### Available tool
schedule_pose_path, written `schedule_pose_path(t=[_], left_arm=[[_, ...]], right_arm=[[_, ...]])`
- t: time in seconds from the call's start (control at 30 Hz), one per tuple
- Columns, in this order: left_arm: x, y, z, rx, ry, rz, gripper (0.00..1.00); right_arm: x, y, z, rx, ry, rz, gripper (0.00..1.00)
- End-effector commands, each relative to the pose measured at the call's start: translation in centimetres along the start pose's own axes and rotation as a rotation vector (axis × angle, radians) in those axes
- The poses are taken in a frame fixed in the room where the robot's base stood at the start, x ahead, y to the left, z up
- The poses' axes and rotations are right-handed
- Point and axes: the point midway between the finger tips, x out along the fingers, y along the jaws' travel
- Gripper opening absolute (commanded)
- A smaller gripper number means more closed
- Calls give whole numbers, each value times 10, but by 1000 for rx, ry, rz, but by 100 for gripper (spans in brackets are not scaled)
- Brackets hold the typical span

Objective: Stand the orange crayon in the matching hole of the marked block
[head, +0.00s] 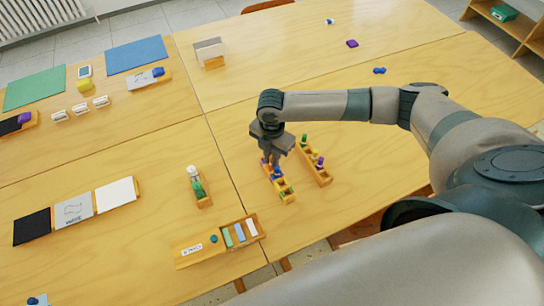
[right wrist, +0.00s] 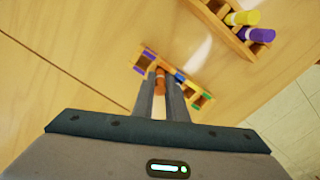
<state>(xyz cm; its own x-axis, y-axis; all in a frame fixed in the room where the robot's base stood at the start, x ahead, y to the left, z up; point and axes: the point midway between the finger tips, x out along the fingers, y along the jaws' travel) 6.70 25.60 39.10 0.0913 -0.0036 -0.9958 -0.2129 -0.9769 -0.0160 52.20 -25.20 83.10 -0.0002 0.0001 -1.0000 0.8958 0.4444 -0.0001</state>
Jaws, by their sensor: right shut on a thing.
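My right gripper (head: 275,155) is shut on the orange crayon (right wrist: 160,82), which shows between its fingers in the right wrist view. The marked block (head: 287,197) is a narrow wooden holder with coloured marks below the gripper. In the right wrist view the block (right wrist: 207,101) has purple, blue and green marks. The crayon is over or at the block's middle; I cannot tell whether its lower end is inside a hole, as the fingers hide part of it. My left gripper is not in view.
A second wooden holder (head: 324,178) with green, yellow and purple crayons stands close to the right. A small rack with a green item (head: 198,190) is to the left, and a wooden tray (head: 190,257) lies nearer me.

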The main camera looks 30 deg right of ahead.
Motion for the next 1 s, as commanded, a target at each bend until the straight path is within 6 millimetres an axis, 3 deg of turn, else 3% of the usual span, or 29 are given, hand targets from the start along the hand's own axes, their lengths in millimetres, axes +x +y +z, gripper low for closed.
schedule_pose_path(t=[1.0], left_arm=[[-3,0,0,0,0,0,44]], right_arm=[[6,0,0,0,-1,0,0]])
